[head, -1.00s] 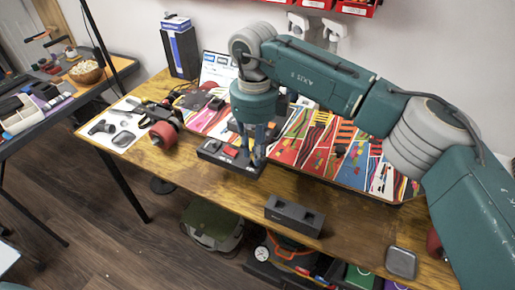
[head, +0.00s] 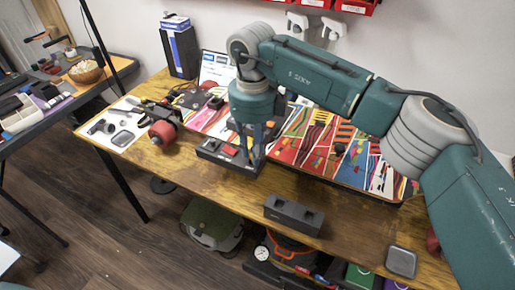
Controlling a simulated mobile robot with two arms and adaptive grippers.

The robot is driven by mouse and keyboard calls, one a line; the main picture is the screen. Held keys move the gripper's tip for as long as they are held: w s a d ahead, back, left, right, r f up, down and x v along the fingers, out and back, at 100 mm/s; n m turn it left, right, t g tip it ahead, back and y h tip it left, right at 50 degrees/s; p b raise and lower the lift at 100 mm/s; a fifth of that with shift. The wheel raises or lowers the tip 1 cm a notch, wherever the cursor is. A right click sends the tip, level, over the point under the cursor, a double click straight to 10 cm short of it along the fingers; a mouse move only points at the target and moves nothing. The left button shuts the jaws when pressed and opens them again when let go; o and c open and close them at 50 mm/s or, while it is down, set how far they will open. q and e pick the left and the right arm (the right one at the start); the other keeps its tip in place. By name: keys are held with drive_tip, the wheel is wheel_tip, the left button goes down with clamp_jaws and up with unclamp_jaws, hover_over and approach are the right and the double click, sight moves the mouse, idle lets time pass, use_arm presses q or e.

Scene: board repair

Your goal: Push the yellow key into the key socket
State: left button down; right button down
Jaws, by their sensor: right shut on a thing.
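My right gripper (head: 248,148) points down over a dark block with red parts (head: 222,153) near the table's front edge. Its fingers are close together at the block's right part. The thing between them is hidden or too small to make out; I cannot clearly see the yellow key or tell how deep it sits. The dark block may be the key socket. My left gripper is not in view.
The wooden table (head: 190,175) carries colourful skateboard decks (head: 330,150), a red-wheeled part (head: 162,132), a dark two-hole block (head: 293,214) and a grey square dish (head: 401,262). The front strip between the blocks is clear.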

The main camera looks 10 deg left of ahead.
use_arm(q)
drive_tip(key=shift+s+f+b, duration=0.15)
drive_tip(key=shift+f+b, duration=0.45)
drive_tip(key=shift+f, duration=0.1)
use_arm(e)
drive_tip(key=shift+d+f, duration=0.15)
drive_tip(key=shift+f, duration=1.05)
drive_tip(key=c, duration=1.4)
unclamp_jaws()
drive_tip(key=shift+c, duration=0.2)
drive_tip(key=shift+o, duration=1.4)
use_arm(q)
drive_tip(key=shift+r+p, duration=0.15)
drive_tip(key=shift+p, duration=0.15)
use_arm(e)
drive_tip(key=shift+r, duration=0.5)
use_arm(q)
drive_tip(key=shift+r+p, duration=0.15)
drive_tip(key=shift+p, duration=0.25)
use_arm(e)
drive_tip(key=shift+a+r, duration=0.2)
drive_tip(key=shift+r, duration=0.5)
drive_tip(key=shift+a+r, duration=0.1)
drive_tip(key=shift+r, duration=0.2)
